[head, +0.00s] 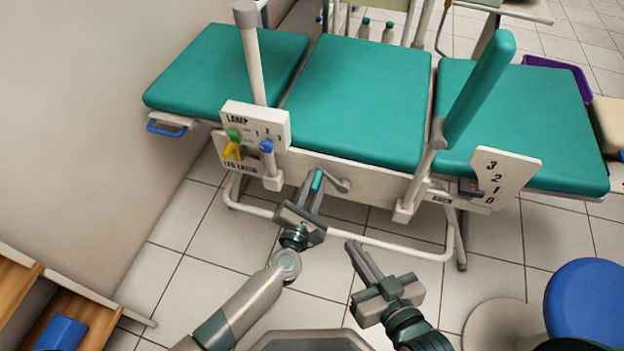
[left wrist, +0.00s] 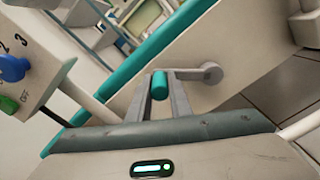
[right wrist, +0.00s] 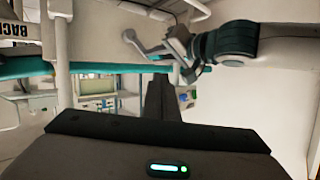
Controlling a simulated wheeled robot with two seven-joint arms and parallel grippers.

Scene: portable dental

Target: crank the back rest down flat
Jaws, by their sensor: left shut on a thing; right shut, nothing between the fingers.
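The treatment couch has three green padded sections; the left pad (head: 230,65), middle pad (head: 360,95) and right pad (head: 535,120) all look about level in the head view. A grey crank arm (head: 338,184) with a green handle (head: 317,180) sits on the couch's front side. My left gripper (head: 312,190) is shut on the green handle, which shows between its fingers in the left wrist view (left wrist: 159,85). My right gripper (head: 358,258) is shut and empty, in front of the couch and apart from it. A white plate (head: 485,178) marked 3, 2, 1, 0 stands at the right section.
A control panel (head: 255,130) with green, yellow and blue knobs is left of the crank. A green padded bar (head: 480,88) stands tilted at the right. A blue stool (head: 588,300) is at lower right, wooden shelving (head: 80,310) at lower left. Tiled floor in front is clear.

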